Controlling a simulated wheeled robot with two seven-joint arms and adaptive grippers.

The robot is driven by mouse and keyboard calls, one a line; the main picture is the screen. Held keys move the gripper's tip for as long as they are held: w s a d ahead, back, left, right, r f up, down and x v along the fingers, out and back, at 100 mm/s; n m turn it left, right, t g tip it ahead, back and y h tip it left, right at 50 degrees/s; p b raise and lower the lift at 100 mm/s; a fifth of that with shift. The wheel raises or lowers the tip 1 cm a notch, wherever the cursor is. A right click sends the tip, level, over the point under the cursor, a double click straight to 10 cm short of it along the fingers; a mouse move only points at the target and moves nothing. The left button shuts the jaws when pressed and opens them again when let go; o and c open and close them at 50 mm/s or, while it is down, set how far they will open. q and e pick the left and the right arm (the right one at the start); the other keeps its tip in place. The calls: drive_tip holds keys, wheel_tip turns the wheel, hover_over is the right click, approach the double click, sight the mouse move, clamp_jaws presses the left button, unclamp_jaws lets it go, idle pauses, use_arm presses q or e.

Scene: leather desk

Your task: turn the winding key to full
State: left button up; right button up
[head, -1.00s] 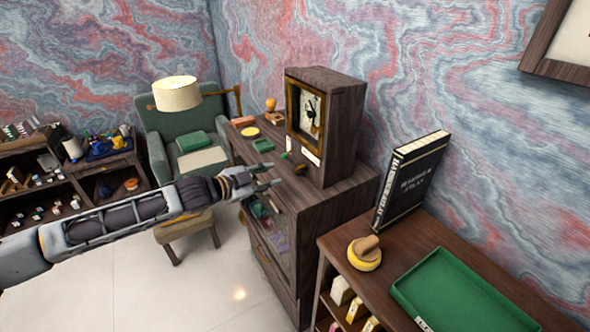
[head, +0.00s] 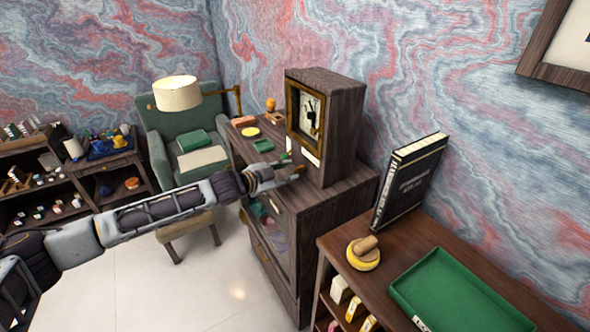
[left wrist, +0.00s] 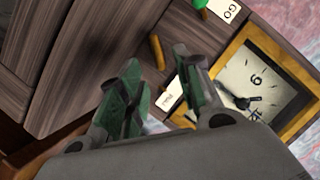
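The wooden clock (head: 338,130) stands on the cabinet, its pale dial in a brass frame (left wrist: 285,62). Below the dial is a white label reading FULL (left wrist: 170,95), and farther off a label reading GO (left wrist: 224,8) beside a green peg. An orange-brown peg (left wrist: 157,50), which may be the winding key, stands near the FULL label. My left gripper (head: 289,173) is at the cabinet's front edge before the clock. In the left wrist view its fingers (left wrist: 158,80) are apart, with the peg just beyond the gap; contact cannot be told. My right gripper is out of view.
A green armchair (head: 160,150) and a lamp (head: 177,93) stand behind my left arm. Small items lie on the cabinet left of the clock.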

sight(297, 169)
use_arm(q)
drive_tip(key=shift+p+x, duration=0.4)
drive_tip(key=shift+x, duration=2)
clamp_jaws()
